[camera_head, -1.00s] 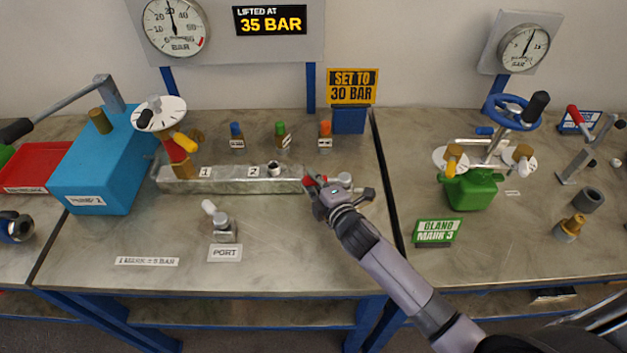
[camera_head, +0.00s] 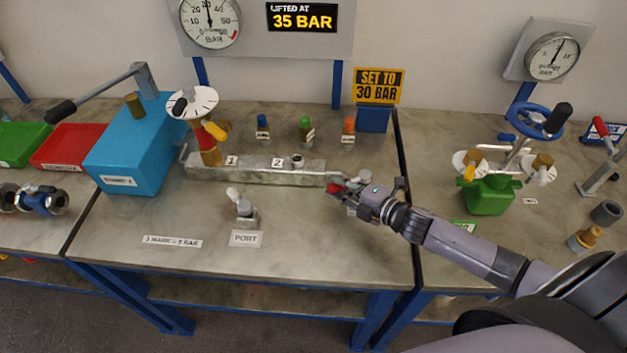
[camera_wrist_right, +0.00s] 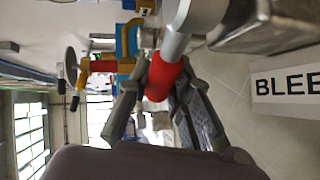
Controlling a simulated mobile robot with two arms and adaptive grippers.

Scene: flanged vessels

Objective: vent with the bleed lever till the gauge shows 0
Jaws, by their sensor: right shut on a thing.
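The bleed lever's red grip (camera_head: 335,188) shows at the right end of the metal manifold block (camera_head: 270,172). My right gripper (camera_head: 349,194) is at this end of the block. In the right wrist view the red grip (camera_wrist_right: 162,78) on its grey rod is between the fingers of my right gripper (camera_wrist_right: 158,88), shut on it. The label reading "BLEE" (camera_wrist_right: 285,83) lies beside it, cut off by the frame edge. The large pressure gauge (camera_head: 209,18) has its needle pointing nearly straight up, clearly above zero. My left gripper is not in view.
A blue pump box (camera_head: 130,150) with a long handle stands left. Capped fittings in blue, green and orange (camera_head: 348,131) stand behind the block. A port valve (camera_head: 243,208) stands in front.

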